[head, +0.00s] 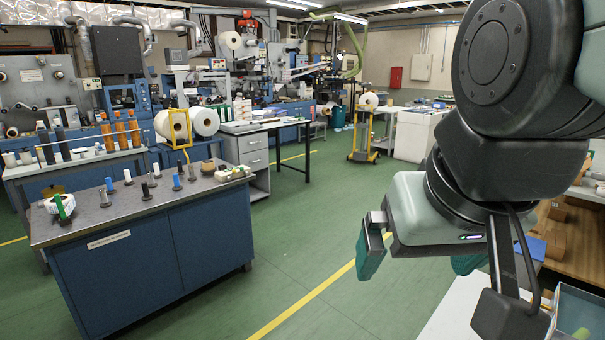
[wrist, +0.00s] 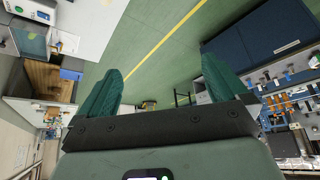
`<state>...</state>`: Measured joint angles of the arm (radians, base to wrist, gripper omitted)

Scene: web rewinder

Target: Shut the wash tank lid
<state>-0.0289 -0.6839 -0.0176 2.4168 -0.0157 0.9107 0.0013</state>
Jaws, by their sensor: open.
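My gripper (head: 420,262) is at the right of the head view, with its two teal fingers spread wide and nothing between them. The wrist view also shows the gripper (wrist: 160,68) open over bare floor. A box-like tank with a pale blue rim (head: 578,302) is cut off at the lower right corner of the head view, below and right of my gripper. It may be the wash tank. A grey-green panel (wrist: 31,42) at the upper left of the wrist view may be its lid, but I cannot tell its angle. My gripper is apart from both.
A pale worktop (head: 462,312) lies beside the tank. Wooden shelving (head: 577,238) with brown boxes stands at the right. A blue cabinet (head: 150,262) with cores and spindles on top stands at the left. The green floor (head: 310,255) between is clear.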

